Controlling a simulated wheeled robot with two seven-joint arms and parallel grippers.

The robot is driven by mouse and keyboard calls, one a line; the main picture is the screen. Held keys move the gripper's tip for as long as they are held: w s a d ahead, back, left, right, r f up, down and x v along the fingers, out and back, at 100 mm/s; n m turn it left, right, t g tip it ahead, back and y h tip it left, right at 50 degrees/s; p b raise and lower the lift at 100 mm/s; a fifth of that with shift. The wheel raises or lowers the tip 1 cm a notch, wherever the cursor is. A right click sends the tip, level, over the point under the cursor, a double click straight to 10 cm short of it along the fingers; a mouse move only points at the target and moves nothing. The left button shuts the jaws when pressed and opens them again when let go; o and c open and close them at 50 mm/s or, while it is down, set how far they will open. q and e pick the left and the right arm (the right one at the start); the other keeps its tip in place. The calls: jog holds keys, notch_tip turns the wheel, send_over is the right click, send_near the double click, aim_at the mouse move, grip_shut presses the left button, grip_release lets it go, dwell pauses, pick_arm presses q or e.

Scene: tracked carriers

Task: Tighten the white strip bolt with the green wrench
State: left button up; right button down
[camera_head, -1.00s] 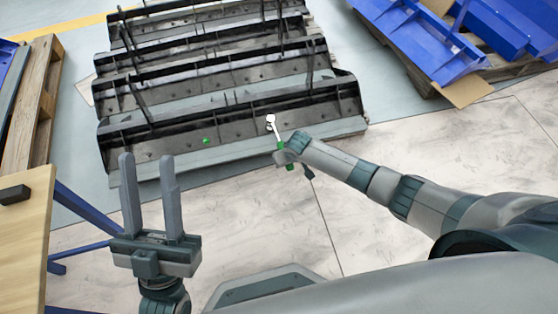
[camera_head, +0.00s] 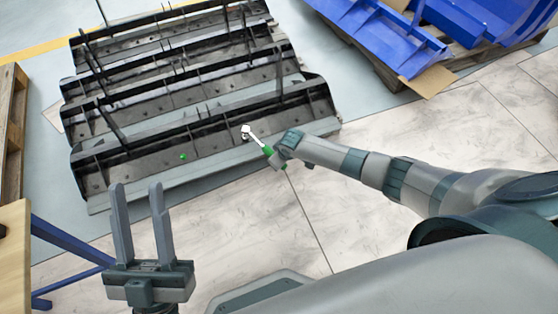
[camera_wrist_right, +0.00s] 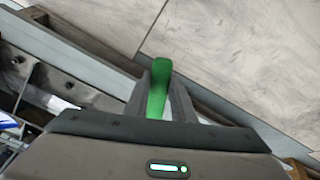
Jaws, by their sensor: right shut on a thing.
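The wrench has a green handle (camera_head: 267,150) and a pale metal shaft and head (camera_head: 246,131). My right gripper (camera_head: 277,158) is shut on the handle. In the right wrist view the green handle (camera_wrist_right: 158,88) stands between the two fingers; the wrench head is not seen there. In the head view the head lies over the front wall of the nearest black carrier (camera_head: 215,138); I cannot pick out the white strip bolt beneath it. My left gripper (camera_head: 141,225) is open and empty, apart from the carrier, above the floor.
A green spot (camera_head: 183,157) shows on the carrier's front wall, left of the wrench. Blue parts on a pallet (camera_head: 385,35) stand at the upper right. A wooden table (camera_head: 14,255) is at the left edge. The floor in front of the carrier is clear.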

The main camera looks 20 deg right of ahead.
jog(key=shift+w+f, duration=0.15)
jog(key=shift+f, duration=0.15)
dwell(0.4)
dwell(0.8)
jog(key=shift+w+f, duration=0.1)
jog(key=shift+f, duration=0.2)
dwell(0.7)
jog(key=shift+p, duration=0.35)
dwell(0.5)
dwell(0.6)
jog(key=shift+w+f, duration=0.1)
jog(key=shift+f, duration=0.3)
jog(key=shift+b, duration=0.3)
dwell(0.5)
